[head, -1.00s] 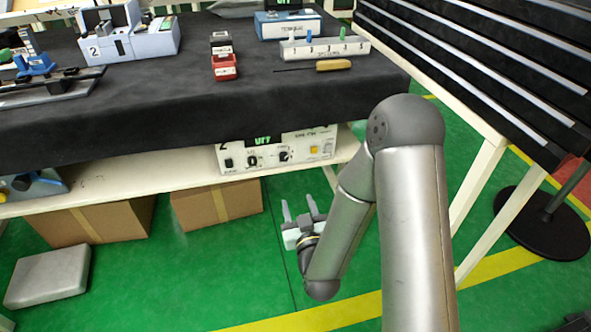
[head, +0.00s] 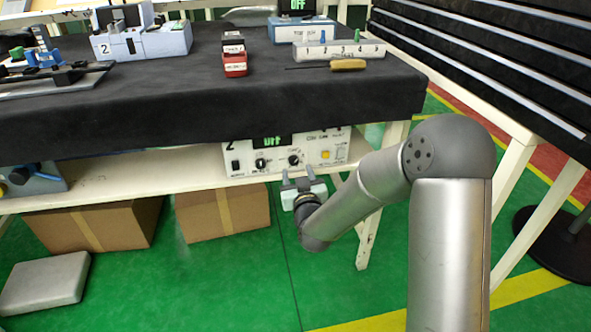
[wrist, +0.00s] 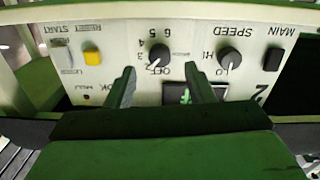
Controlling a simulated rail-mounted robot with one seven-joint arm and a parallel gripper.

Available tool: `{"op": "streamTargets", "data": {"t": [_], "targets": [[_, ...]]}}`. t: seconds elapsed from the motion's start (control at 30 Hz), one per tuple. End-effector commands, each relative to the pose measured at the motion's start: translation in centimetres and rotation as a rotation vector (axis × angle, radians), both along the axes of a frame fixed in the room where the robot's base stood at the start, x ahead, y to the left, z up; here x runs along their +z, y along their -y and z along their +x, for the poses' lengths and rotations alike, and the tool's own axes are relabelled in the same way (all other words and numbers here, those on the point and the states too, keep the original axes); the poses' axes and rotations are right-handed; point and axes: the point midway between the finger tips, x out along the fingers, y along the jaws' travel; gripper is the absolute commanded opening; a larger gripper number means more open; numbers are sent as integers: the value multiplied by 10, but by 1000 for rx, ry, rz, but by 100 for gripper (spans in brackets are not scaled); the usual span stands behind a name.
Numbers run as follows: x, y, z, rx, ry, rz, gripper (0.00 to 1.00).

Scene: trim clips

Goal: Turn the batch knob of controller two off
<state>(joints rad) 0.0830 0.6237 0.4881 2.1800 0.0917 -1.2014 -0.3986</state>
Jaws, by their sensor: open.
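Controller two (head: 240,168) is a white panel on the shelf under the cloth-covered table, marked 2, with a green display reading OFF (head: 272,142). Its dark batch knob (head: 294,160) is right of the speed knob (head: 260,163). The wrist view shows the panel upside down: the batch knob (wrist: 158,56) has OFF and several numbers around it, and the speed knob (wrist: 230,58) is to its right. I cannot tell its exact pointer setting. My gripper (head: 298,176) is open and empty, just below and in front of the panel. In the wrist view its fingers (wrist: 160,70) flank the batch knob's line, apparently without touching it.
A yellow button (wrist: 92,53) and a black main switch (wrist: 273,58) are on the same panel. The table edge with black cloth (head: 200,115) overhangs the shelf (head: 140,180). Cardboard boxes (head: 225,212) stand below. A table leg (head: 368,236) is right of my gripper.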

Motion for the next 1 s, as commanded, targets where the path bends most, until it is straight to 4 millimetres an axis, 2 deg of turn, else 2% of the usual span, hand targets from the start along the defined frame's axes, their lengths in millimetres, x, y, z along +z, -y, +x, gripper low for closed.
{"op": "streamTargets", "data": {"t": [0.1,0.23,0.6,0.63,0.7,0.8,1.0], "targets": [[-1,-4,19,-1,2,1,48],[-1,-7,32,-1,1,1,48],[0,-9,38,0,0,0,48],[0,-9,38,0,0,0,46],[0,-9,38,0,0,0,26],[0,-9,38,0,0,0,4],[-1,-9,38,0,2,-7,4]]}}
